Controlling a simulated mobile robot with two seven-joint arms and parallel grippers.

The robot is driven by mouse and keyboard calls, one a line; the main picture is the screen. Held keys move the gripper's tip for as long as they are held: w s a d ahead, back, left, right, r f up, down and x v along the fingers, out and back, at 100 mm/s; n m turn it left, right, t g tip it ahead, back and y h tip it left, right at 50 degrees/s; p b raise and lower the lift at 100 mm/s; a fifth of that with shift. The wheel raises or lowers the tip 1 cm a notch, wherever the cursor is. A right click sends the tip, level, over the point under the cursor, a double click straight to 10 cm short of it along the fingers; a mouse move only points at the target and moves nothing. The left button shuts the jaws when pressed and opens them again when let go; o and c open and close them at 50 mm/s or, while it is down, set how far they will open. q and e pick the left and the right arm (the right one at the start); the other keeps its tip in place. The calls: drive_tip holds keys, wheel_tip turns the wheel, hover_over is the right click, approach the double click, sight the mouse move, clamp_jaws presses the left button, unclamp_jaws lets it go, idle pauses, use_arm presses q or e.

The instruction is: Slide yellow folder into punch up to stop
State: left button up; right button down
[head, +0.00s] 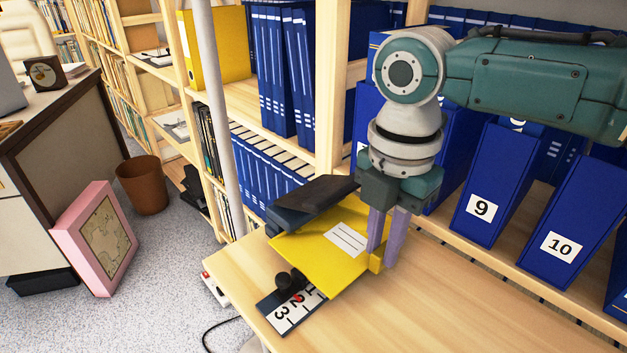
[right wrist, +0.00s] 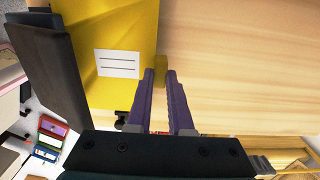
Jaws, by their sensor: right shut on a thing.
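The yellow folder (head: 325,243) lies on the wooden table with a white label facing up. A small yellow tab sticks out from its right edge. The dark punch (head: 308,203) stands at the folder's far left side, and the folder's edge passes out of sight under it. How deep the edge sits, I cannot tell. My right gripper (head: 388,255) points down at the folder's right edge, shut on the tab. The right wrist view shows the tab between the purple fingertips (right wrist: 162,76), with the punch (right wrist: 50,75) to the left. My left gripper is not in view.
A panel (head: 293,308) numbered 1, 2, 3 with a black knob lies at the table's front left edge. Blue binders (head: 492,190) stand on the shelf behind my right arm. The table's right part (head: 450,300) is clear. A pink framed print (head: 97,238) leans against the desk.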

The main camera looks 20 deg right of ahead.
drive_tip(key=shift+w+a, duration=0.15)
drive_tip(key=shift+w, duration=0.2)
drive_tip(key=c, duration=0.7)
unclamp_jaws()
drive_tip(key=shift+c, duration=0.2)
wheel_tip(320, 180, up, 7)
drive_tip(key=p, duration=0.7)
drive_tip(key=shift+r, duration=0.1)
drive_tip(key=shift+a, duration=0.1)
